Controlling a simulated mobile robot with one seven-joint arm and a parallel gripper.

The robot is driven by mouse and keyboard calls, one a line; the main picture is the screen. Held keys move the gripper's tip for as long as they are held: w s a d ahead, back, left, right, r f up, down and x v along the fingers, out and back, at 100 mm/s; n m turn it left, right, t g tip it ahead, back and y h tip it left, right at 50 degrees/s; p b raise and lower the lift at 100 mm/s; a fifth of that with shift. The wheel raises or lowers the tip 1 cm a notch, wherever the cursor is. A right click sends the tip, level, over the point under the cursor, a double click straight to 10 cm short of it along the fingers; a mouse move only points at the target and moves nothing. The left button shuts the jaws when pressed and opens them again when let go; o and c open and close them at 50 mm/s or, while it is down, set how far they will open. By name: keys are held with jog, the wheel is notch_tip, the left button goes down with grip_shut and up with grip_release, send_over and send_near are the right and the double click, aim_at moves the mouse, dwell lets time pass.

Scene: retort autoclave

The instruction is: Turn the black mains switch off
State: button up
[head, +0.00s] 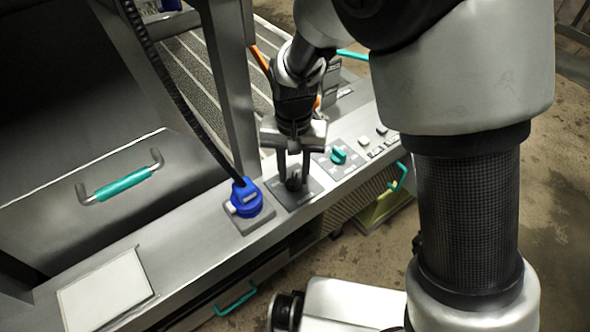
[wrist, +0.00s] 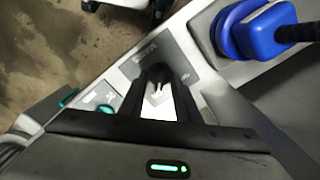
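The black mains switch (head: 293,183) is a round dark knob on a dark square plate (head: 313,189) on the grey control ledge. My gripper (head: 294,178) points down over it, one finger on each side of the knob. The fingers stand apart, and a narrow gap seems to show beside the knob in the head view. In the wrist view my gripper (wrist: 158,80) shows two dark fingers with a pale patch between them. The knob's setting is hard to make out there, partly hidden by the fingers.
A blue plug (head: 246,197) with a black cable stands just left of the switch. A teal knob (head: 338,156) and small buttons (head: 374,146) lie to the right. A teal-handled door (head: 122,186) is at left. A white panel (head: 105,290) lies on the ledge's left end.

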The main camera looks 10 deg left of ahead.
jog(key=shift+f, duration=0.3)
grip_shut()
